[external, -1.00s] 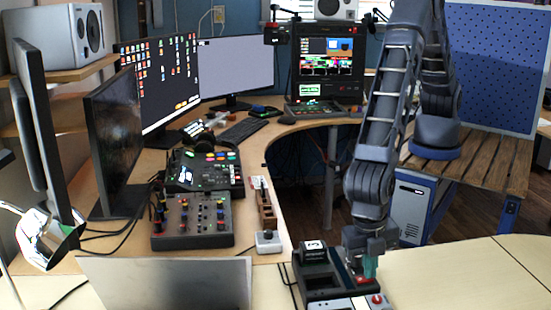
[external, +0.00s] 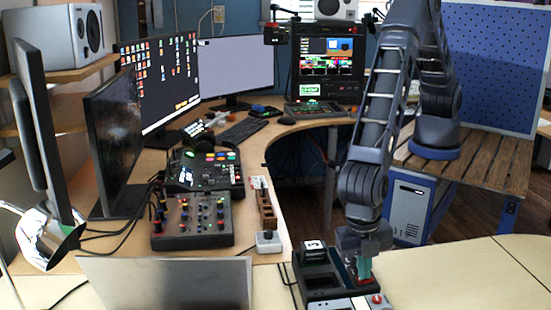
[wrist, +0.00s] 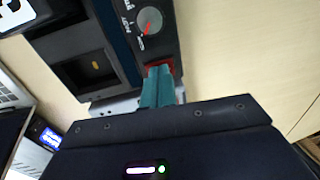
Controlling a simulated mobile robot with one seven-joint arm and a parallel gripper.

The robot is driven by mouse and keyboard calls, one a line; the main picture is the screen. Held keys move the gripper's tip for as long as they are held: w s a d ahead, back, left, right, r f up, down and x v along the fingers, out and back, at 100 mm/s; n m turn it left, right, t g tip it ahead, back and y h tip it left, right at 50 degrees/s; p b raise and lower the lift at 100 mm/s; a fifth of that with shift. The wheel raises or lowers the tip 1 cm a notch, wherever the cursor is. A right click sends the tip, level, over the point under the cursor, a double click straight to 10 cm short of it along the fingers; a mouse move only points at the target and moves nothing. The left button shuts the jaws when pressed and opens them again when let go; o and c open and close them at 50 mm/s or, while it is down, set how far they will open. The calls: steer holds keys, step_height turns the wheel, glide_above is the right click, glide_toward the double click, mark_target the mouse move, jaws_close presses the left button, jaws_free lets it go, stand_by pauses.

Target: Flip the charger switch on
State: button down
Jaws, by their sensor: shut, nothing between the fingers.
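The charger (external: 318,281) is a dark unit on the pale table at the bottom centre of the external view. A black battery with a white label (external: 314,246) sits in its far bay; the nearer bay (wrist: 92,68) looks empty in the wrist view. A red switch (wrist: 152,68) is on the charger's panel beside a round grey dial with a red pointer (wrist: 149,21). My gripper (external: 364,271) is shut and empty, its teal fingertips (wrist: 159,72) pointing down at the switch. The fingertips cover part of the switch; I cannot tell if they touch it or its position.
A small grey box with a knob (external: 268,241) and a wooden holder (external: 265,208) stand left of the charger. A mixer (external: 192,221) and a laptop lid (external: 168,283) are farther left. The table to the right (external: 450,272) is clear.

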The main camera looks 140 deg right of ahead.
steer(key=shift+w+r, duration=0.1)
steer(key=shift+r, duration=0.1)
step_height(320, 180, up, 14)
steer(key=w+d, duration=0.1)
steer(key=shift+f, duration=0.2)
stand_by(0.4)
steer(key=shift+w+d, duration=0.1)
steer(key=shift+s+a, duration=0.55)
steer(key=f, duration=0.9)
steer(key=s+a+f, duration=0.1)
steer(key=f, duration=0.3)
steer(key=shift+s+a+f, duration=0.1)
steer(key=shift+f, duration=0.25)
